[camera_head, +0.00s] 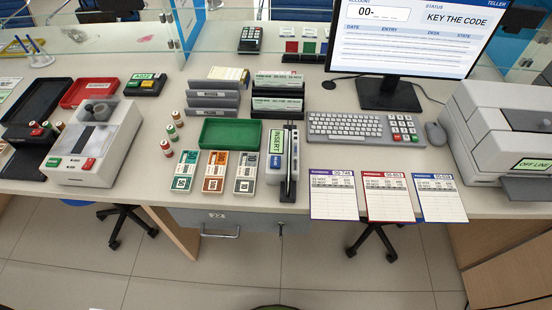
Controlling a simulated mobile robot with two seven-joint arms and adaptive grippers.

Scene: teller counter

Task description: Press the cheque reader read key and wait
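A narrow grey-white device (273,180) with a dark upright slot stands near the counter's front edge, and looks like the cheque reader. Its green display (277,142) reads "INSERT". Neither of my grippers is in view, and nothing touches the device.
A green tray (231,133) and several banded note bundles (215,172) lie left of the reader. Passbooks (388,197) overhang the front edge on the right. A keyboard (345,127), a monitor (400,40) and an "OFF LINE" printer (500,120) stand further right.

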